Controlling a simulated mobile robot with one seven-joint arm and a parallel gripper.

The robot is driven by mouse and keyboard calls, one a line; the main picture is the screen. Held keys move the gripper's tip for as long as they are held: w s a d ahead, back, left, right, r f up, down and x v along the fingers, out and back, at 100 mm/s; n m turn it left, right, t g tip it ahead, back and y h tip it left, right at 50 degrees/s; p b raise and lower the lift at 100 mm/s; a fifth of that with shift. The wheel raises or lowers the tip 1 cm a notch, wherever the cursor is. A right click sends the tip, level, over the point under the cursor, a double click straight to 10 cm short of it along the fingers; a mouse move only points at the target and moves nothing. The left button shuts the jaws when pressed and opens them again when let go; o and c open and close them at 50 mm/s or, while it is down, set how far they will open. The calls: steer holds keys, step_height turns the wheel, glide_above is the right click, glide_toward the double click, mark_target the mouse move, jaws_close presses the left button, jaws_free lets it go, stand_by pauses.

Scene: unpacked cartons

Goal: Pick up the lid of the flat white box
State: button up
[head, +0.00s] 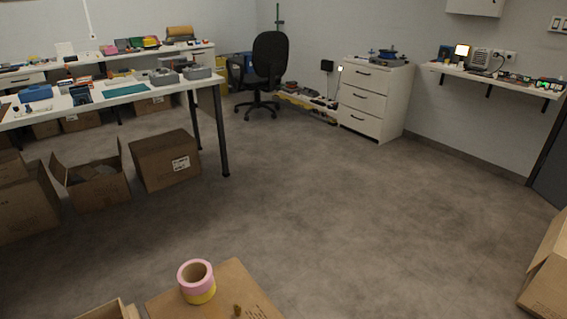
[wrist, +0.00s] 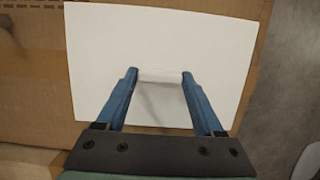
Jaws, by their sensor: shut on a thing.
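The lid of the flat white box (wrist: 215,45) fills the middle of the wrist view as a plain white rectangle. It lies over brown cardboard. A small white raised grip (wrist: 160,76) stands at its middle. My gripper (wrist: 160,75) has its two blue fingers on either side of this grip and is shut on it. The box body under the lid is hidden, and I cannot tell whether the lid is raised. Neither the lid nor my gripper shows in the head view.
A brown carton (head: 240,285) in front carries a pink and yellow tape roll (head: 197,283). Another carton (head: 548,275) stands at the right edge. Open cartons (head: 95,190) stand by the white table (head: 125,97) at left. The middle floor (head: 330,200) is clear.

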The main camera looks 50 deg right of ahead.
steer(key=shift+r, duration=0.1)
step_height(320, 180, up, 10)
steer(key=p, duration=0.4)
